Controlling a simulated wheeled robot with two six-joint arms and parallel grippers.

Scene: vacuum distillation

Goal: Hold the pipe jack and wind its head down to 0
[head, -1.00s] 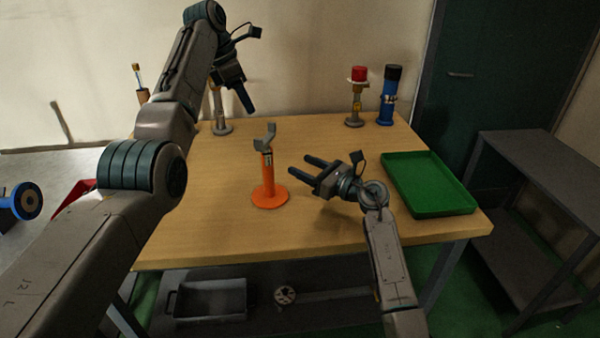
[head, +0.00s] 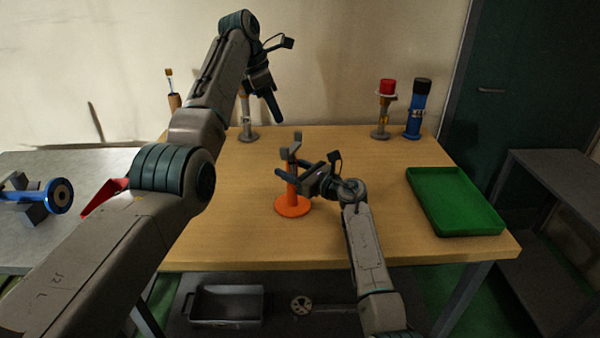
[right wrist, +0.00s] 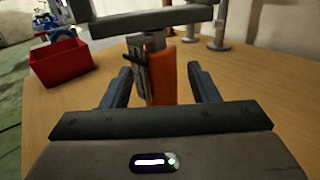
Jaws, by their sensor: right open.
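The pipe jack (head: 293,210) stands upright on the wooden table, with an orange round base, an orange column and a grey forked head (head: 291,148). My right gripper (head: 280,179) is open at the jack's column, with no clear grip on it. In the right wrist view, the orange column (right wrist: 162,82) stands between the two open fingers (right wrist: 162,86), with a gap on each side, and a dark scale strip shows on it. My left gripper (head: 273,107) is raised above the back of the table, away from the jack; its finger opening is not clear.
A green tray (head: 455,232) lies at the table's right. A red-topped stand (head: 383,115), a blue cylinder (head: 416,115) and a grey stand (head: 248,125) are along the back edge. A red bin (right wrist: 62,64) is beyond the jack in the wrist view. The front of the table is clear.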

